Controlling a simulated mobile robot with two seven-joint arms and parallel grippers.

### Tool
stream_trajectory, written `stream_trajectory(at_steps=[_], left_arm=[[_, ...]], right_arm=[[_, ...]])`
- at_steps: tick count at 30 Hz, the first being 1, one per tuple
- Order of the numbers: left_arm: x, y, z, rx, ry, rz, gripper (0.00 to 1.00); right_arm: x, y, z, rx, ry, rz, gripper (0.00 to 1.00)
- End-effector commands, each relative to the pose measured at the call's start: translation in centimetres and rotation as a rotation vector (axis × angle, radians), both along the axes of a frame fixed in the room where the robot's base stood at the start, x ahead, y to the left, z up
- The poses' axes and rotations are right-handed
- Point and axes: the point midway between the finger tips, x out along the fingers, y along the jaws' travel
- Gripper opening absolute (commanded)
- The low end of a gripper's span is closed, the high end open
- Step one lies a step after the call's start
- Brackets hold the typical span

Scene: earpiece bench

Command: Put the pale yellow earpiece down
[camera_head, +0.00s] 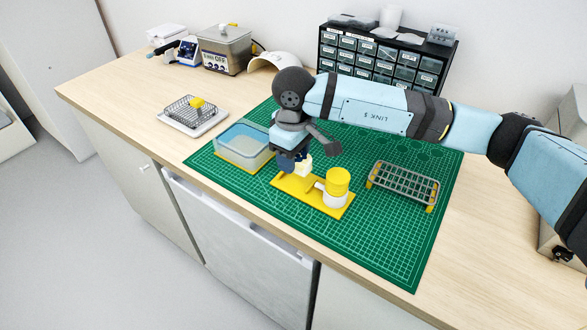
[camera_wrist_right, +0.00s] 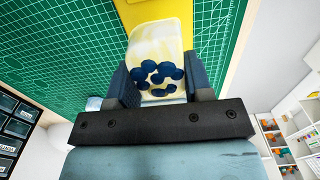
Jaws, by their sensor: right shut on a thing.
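My right gripper (camera_head: 292,165) is over the green mat, above the left end of a yellow base plate (camera_head: 298,191). It is shut on the pale yellow earpiece (camera_head: 305,167). In the right wrist view the earpiece (camera_wrist_right: 160,42) sits between the two dark fingers (camera_wrist_right: 158,84), a pale block with several dark blue round spots on its near face. The yellow base plate (camera_wrist_right: 143,12) shows beyond it. I cannot tell whether the earpiece touches the plate. My left gripper is not in view.
A white and yellow cylinder (camera_head: 337,184) stands on the plate's right end. A wire rack with yellow legs (camera_head: 404,182) stands right; a clear tub of liquid (camera_head: 243,148) left. A wire basket (camera_head: 191,110) with a yellow piece sits farther left. The mat's front (camera_head: 365,250) is clear.

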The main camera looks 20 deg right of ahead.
Motion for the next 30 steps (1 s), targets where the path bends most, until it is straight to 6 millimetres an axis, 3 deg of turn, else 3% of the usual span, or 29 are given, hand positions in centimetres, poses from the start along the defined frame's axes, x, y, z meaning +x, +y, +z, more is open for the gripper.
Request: stream_trajectory(at_steps=[9,21,22,24,30], left_arm=[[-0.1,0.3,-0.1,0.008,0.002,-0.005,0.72],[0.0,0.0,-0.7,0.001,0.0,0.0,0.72],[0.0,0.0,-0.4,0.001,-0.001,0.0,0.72],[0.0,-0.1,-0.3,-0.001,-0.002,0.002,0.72],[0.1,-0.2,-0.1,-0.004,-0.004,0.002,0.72]], right_arm=[[-0.1,0.0,-4.0,0.001,0.002,0.0,0.22],[0.0,0.0,-4.8,0.0,0.0,0.0,0.22],[0.0,0.0,-4.6,0.0,0.0,0.0,0.53],[0.0,0.0,-4.5,0.0,0.0,0.0,0.69],[0.0,0.0,-4.5,0.0,0.0,0.0,0.72]])
